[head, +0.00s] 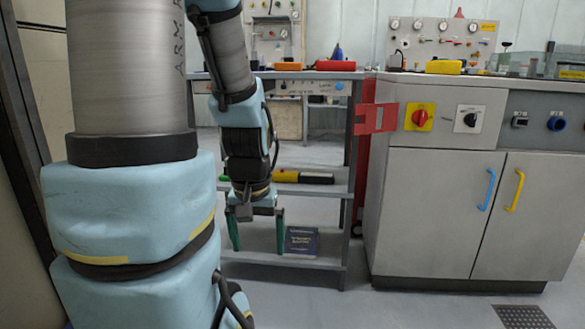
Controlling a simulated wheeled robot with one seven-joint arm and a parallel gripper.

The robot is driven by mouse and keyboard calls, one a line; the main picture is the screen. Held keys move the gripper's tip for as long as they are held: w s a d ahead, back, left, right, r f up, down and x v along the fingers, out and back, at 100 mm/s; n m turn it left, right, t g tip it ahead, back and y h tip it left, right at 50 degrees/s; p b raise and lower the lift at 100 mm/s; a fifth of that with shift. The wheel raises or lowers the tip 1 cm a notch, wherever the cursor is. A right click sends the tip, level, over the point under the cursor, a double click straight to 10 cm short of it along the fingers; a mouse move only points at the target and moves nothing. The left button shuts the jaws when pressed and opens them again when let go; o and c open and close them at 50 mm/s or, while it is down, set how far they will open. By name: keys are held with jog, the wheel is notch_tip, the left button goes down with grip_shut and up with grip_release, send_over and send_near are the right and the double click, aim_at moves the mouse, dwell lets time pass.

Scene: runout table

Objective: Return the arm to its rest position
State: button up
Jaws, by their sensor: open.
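My arm fills the left of the head view and hangs down in front of a grey runout table (347,130). My gripper (257,240) points downward at the height of the table's lower shelf. Its two green fingers are spread apart with nothing between them. I cannot tell the exact gap between the gripper and the shelf behind it.
A dark book-like box (301,240) shows just right of my gripper. A yellow and black tool (302,177) lies on the middle shelf. A red block (336,65) is on top. A grey cabinet (430,210) stands right. The floor (310,300) in front is clear.

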notch_tip(320, 180, up, 37)
jog(key=p, duration=3.5)
jog(key=shift+w, duration=0.15)
jog(key=shift+d, duration=0.1)
